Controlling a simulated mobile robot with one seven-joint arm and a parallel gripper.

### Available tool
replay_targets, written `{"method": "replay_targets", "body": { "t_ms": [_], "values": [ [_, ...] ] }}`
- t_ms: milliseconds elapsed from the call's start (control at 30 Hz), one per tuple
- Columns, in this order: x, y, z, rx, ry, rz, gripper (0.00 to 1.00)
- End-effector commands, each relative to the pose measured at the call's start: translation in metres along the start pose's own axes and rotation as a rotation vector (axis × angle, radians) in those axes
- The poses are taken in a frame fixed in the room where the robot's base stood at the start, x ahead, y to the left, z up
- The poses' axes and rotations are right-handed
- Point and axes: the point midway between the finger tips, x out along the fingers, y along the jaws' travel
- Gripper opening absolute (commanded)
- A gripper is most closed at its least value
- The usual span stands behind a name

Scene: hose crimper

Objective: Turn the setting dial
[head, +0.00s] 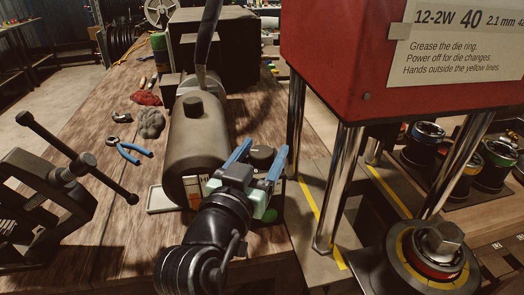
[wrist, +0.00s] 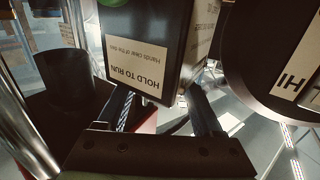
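My gripper (head: 258,152) is in the middle of the head view, with its two blue fingers spread apart beside the press. A dark round knob (head: 263,157) shows between the fingers; it may be the setting dial, but no marks on it can be read. I cannot tell whether a finger touches it. In the wrist view a dark box with a HOLD TO RUN label (wrist: 136,62) stands in front of my gripper and hides the fingertips. A black cylinder (wrist: 68,80) is left of it; I cannot tell if this is the same knob.
The red press head (head: 340,60) on chrome posts (head: 340,190) stands close on the right. A dark tank (head: 198,140) is close on the left. Pliers (head: 130,152) and a vise (head: 50,190) are farther left.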

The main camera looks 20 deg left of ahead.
Motion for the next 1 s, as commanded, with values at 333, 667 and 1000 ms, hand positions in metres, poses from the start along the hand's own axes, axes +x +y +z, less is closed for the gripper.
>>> {"method": "replay_targets", "body": {
  "t_ms": [333, 667, 1000],
  "values": [
    [-0.001, 0.0, -0.001, 0.0, 0.003, -0.001, 0.8],
    [-0.042, -0.001, 0.0, 0.001, 0.003, -0.004, 0.8],
    [-0.111, -0.001, 0.001, 0.001, 0.001, -0.003, 0.8]
  ]
}}
